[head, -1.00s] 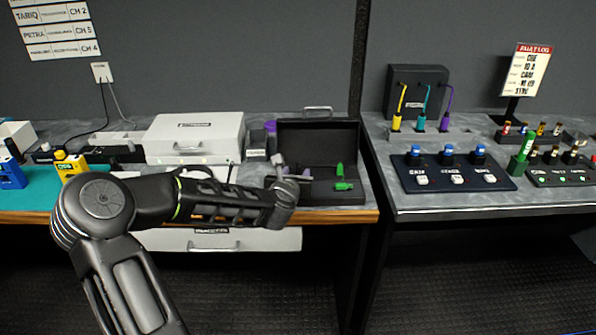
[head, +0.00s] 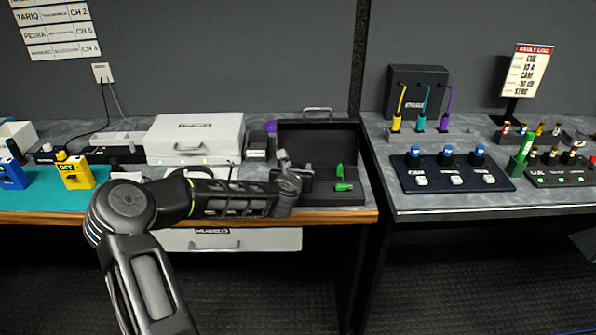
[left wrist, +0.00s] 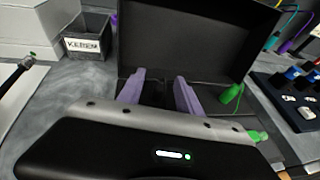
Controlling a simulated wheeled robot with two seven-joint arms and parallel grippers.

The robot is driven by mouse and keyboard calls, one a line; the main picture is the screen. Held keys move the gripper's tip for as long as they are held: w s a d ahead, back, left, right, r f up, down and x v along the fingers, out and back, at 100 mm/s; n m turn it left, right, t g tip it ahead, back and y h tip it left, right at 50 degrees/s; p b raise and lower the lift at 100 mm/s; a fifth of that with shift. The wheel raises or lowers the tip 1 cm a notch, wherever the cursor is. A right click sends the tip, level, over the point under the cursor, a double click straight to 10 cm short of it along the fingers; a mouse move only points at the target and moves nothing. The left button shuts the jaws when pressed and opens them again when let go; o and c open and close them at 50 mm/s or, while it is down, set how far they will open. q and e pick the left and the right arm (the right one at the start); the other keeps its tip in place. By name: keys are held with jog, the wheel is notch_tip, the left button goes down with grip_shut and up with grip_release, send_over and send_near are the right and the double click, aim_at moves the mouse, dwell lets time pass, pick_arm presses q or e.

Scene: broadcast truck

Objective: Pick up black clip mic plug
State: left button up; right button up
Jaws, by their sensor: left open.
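My left gripper (head: 284,162) is at the left part of an open black case (head: 320,135). In the left wrist view, its two pale purple fingers (left wrist: 158,90) are apart and point into the case. The space between them is dark, and I cannot make out a plug against the black lining. Two green plugs, one upright (head: 339,170) and one lying (head: 344,187), are in the case to the right of the fingers. A thin black piece with a green tip (left wrist: 18,72) lies left of the case in the left wrist view. My right gripper is not in view.
A small dark labelled bin (left wrist: 88,42) and a white case (head: 195,137) stand left of the black case. Its raised lid (left wrist: 200,35) is behind the fingers. A dark button panel (head: 455,172) is on the right-hand desk.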

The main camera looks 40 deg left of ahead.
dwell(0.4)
pick_arm(q)
grip_shut()
dwell(0.4)
